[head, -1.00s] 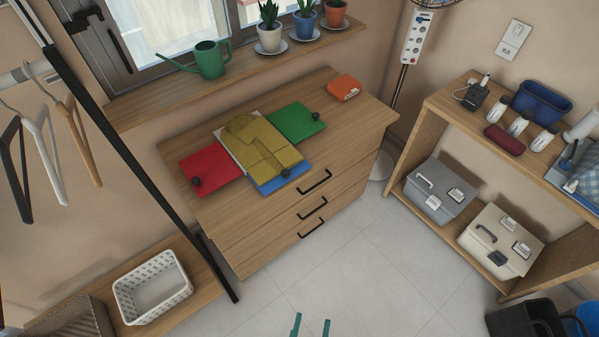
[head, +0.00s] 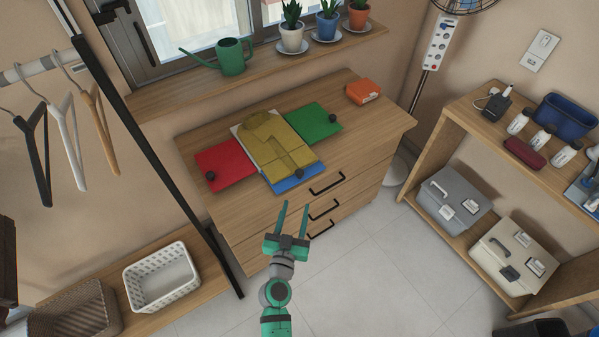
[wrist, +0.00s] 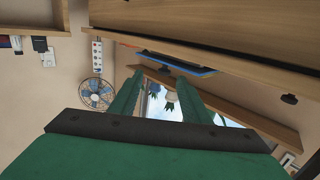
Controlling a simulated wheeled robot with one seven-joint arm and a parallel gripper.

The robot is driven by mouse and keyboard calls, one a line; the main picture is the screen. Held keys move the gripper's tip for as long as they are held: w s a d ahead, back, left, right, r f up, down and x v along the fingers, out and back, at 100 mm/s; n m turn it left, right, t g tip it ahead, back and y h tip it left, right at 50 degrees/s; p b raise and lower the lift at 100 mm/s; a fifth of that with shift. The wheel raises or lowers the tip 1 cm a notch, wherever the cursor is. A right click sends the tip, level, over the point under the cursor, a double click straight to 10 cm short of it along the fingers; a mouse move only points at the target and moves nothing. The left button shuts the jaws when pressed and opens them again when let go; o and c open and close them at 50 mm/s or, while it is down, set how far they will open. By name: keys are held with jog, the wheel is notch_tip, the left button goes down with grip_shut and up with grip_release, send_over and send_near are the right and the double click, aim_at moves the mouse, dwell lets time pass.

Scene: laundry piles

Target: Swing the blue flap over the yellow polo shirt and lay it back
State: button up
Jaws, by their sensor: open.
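The yellow polo shirt (head: 262,150) lies folded on the open folding board on the dresser top. The blue flap (head: 297,181) lies flat at the board's front, its upper part under the shirt's lower end, with a black knob (head: 300,174) on it. The red flap (head: 222,162) lies flat at left and the green flap (head: 311,123) at right. My gripper (head: 295,206) is open and empty, in front of the dresser and apart from the flap. Its fingers (wrist: 157,80) also show in the wrist view, with a blue edge (wrist: 205,73) beyond them.
An orange box (head: 362,92) sits at the dresser's right back. The window sill (head: 180,95) behind holds a watering can (head: 232,58) and potted plants. Drawer handles (head: 326,184) stick out of the dresser front.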

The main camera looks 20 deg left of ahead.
aim_at(298, 176)
jog(key=shift+t, duration=0.3)
jog(key=w+a, duration=0.1)
jog(key=w, duration=0.3)
jog(key=w+a+r, duration=0.1)
jog(key=w, duration=0.4)
jog(key=w+a, duration=0.1)
jog(key=w, duration=0.3)
jog(key=shift+w+r, duration=0.3)
jog(key=shift+r, duration=0.1)
jog(key=shift+c, duration=0.6)
jog(key=shift+a, duration=0.1)
grip_shut()
